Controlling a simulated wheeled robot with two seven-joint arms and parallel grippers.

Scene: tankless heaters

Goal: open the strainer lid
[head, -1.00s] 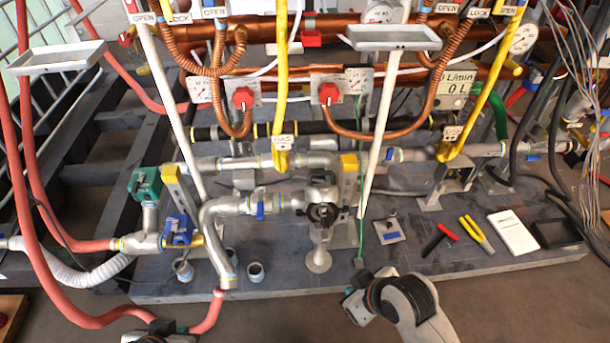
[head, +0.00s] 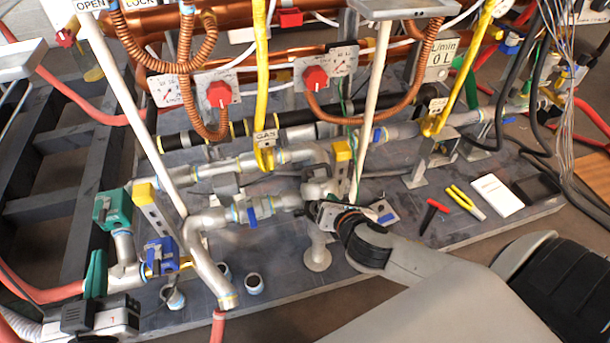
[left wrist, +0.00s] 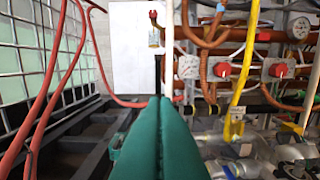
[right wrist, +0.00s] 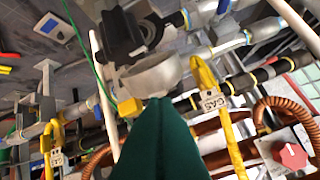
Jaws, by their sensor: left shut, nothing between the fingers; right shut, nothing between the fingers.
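The strainer has a silver body (head: 318,188) on the pipe left of the right white post; my right gripper and wrist cover most of its black lid in the head view. In the right wrist view the black lid (right wrist: 125,35) with its handle sits against the silver body (right wrist: 152,75). My right gripper (right wrist: 158,103) is shut and empty, its tips close to the silver body; I cannot tell whether they touch. My left gripper (head: 96,272) is shut and empty at the far left, beside the green and blue valves; its closed fingers fill the left wrist view (left wrist: 155,105).
A green valve (head: 113,209) and a blue valve (head: 160,257) stand by the left pipe. Posts and pipes crowd the back.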

